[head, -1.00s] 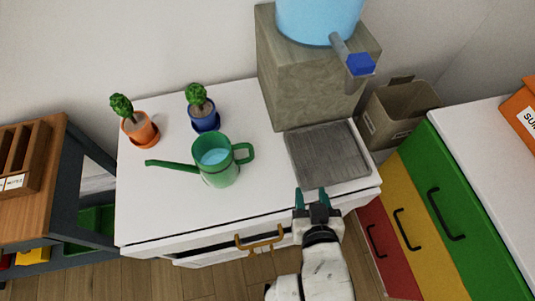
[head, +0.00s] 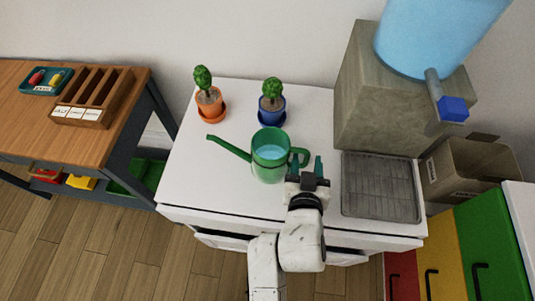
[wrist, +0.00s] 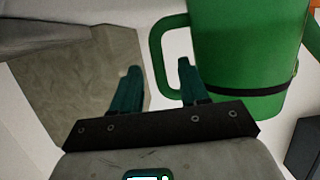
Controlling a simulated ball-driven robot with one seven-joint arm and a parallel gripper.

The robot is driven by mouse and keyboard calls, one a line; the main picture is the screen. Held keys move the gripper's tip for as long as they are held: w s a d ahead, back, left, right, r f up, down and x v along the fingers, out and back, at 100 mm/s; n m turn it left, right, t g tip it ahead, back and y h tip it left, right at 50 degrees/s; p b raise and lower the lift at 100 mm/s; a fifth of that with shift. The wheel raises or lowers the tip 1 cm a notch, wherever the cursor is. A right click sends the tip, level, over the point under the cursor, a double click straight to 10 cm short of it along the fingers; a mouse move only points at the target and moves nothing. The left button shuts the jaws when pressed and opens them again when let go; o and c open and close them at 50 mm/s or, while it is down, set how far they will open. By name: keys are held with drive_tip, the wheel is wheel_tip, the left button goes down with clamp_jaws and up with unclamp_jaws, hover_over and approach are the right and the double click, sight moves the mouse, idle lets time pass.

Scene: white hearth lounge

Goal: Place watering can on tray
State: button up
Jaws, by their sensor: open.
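The green watering can (head: 268,162) stands upright on the white cabinet top, with light blue water inside, its spout to the left and its handle to the right. The grey tray (head: 379,188) lies flat and empty on the right part of the same top. My gripper (head: 305,168) is open and empty, right at the can's handle side. In the wrist view my fingertips (wrist: 158,68) are apart, and the can's handle (wrist: 168,62) is just beyond them by the right finger. I cannot tell whether they touch. The can's body (wrist: 243,50) fills the upper right there.
Two potted plants, one orange pot (head: 210,104) and one blue pot (head: 271,106), stand behind the can. A stone block (head: 388,105) with a blue water tank (head: 432,35) and tap stands behind the tray. A wooden table (head: 75,130) is at left.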

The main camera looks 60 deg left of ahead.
drive_tip(key=shift+x, duration=1.2)
drive_tip(key=shift+c, duration=0.3)
clamp_jaws()
drive_tip(key=shift+r, duration=0.1)
